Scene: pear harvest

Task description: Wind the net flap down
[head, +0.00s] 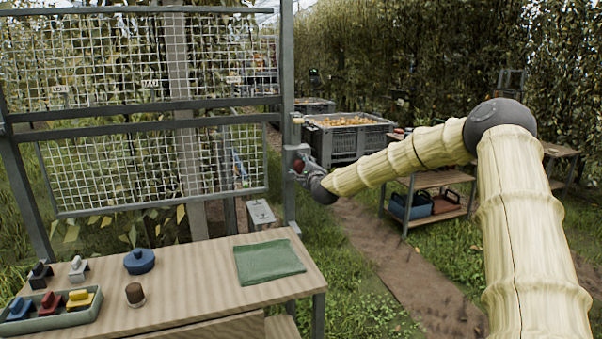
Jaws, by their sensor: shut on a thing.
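The net flap (108,172) is a white mesh panel in a grey frame, hanging below a crossbar at the left. A fixed-looking mesh panel (110,62) fills the space above that bar. A grey metal post (288,70) stands at their right side. My gripper (299,160) is at this post, at about the height of the flap's middle. It is shut on a small part there, which looks like the winder handle with a bit of red. The fingers and the handle are small and partly hidden by my wrist.
A grey crate (345,142) of fruit and a shelf cart (440,181) stand behind. A dirt path runs between.

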